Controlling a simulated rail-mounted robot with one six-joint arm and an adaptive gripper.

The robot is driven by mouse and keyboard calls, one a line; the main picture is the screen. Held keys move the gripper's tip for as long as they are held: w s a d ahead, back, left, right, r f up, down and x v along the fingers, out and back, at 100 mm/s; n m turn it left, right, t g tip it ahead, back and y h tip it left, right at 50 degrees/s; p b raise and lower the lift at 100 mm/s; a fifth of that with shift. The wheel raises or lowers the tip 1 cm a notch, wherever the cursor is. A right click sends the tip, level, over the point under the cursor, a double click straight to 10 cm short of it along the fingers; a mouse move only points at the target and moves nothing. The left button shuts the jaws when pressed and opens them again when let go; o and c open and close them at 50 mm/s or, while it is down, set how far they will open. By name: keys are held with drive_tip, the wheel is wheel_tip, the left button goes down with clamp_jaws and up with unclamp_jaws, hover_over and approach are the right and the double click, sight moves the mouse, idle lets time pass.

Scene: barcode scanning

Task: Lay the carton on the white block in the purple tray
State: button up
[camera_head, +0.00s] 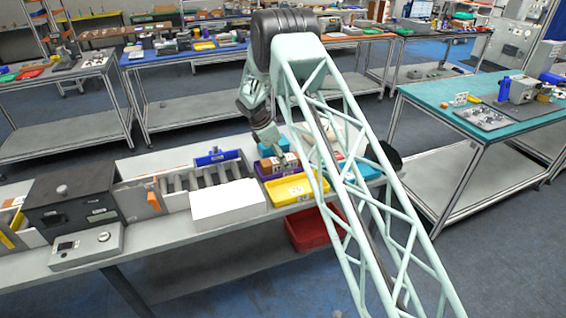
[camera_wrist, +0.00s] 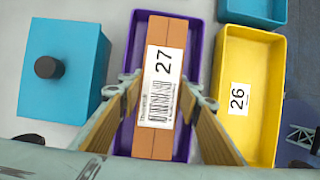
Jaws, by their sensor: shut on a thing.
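The carton (camera_wrist: 171,40) is a brown box with a white barcode label marked 27. My gripper (camera_wrist: 164,90) has one finger on each side of it and is shut on it. In the wrist view the carton lies lengthwise within the outline of the purple tray (camera_wrist: 197,28). Whether it rests on the tray floor I cannot tell. In the head view the carton (camera_head: 268,166) shows at the purple tray (camera_head: 262,178), below my gripper (camera_head: 275,150). The white block (camera_head: 228,204) stands left of the trays with a bare top.
A yellow tray (camera_wrist: 262,50) with a label 26 stands right beside the purple tray. A blue box with a black knob (camera_wrist: 90,60) is on the left. A roller conveyor (camera_head: 180,183) lies further left, and a red bin (camera_head: 308,230) sits below the table edge.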

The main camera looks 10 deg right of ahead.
drive_tip(key=shift+f, duration=0.1)
drive_tip(key=o, duration=0.8)
drive_tip(key=shift+p+v, duration=0.5)
drive_tip(key=shift+v, duration=5.6)
drive_tip(key=shift+d, duration=0.15)
